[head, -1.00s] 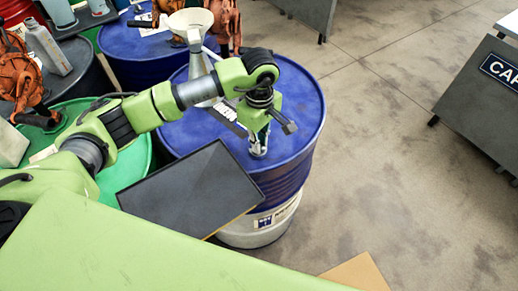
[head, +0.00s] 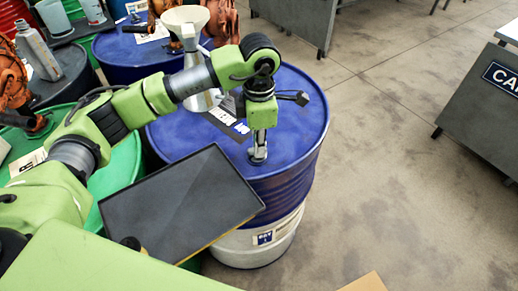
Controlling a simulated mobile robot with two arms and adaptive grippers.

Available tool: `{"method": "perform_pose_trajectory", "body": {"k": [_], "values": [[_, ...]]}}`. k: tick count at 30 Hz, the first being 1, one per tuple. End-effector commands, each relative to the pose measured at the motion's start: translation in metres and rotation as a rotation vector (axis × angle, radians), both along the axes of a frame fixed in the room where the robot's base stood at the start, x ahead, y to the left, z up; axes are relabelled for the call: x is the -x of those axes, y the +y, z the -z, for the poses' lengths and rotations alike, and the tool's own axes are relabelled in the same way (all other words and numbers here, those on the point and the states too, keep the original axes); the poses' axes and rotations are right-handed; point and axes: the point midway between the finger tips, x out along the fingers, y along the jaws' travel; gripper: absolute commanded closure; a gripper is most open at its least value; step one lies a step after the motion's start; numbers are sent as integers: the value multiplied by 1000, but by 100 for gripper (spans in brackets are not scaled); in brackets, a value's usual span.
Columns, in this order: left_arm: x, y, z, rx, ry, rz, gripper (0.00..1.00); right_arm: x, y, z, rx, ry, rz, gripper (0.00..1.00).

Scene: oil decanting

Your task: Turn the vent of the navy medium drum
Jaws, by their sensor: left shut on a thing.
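The navy drum (head: 305,125) with a white lower band stands upright in the middle of the head view. My left gripper (head: 258,157) points straight down onto the drum's lid near its front edge. Its fingers are shut on the vent, a small metal fitting (head: 257,161) that is mostly hidden between them. My right gripper is not in view.
A funnel and metal jug (head: 195,75) stand on the lid's back left. A dark flat panel (head: 180,205) lies in front of the drum. Green drums (head: 120,170), another blue drum (head: 130,55) and orange pumps (head: 10,75) crowd the left.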

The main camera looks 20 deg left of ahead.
Motion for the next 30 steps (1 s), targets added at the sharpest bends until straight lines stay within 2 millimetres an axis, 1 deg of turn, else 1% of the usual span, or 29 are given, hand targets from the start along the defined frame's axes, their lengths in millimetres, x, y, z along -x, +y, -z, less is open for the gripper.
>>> {"method": "perform_pose_trajectory", "body": {"k": [1,9,25,26,27,28,30], "values": [[-1,1,1,-1,-3,-26,100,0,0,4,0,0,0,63],[-1,1,0,0,-2,-120,100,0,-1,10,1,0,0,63],[-2,1,-1,1,-3,-144,100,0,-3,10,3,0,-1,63],[-2,1,-1,1,-3,-144,86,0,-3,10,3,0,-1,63],[-2,1,-1,1,-3,-144,76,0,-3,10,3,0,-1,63],[-2,1,-1,1,-3,-144,72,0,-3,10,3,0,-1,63],[-1,1,-1,0,-2,-143,72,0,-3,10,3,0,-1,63]]}}
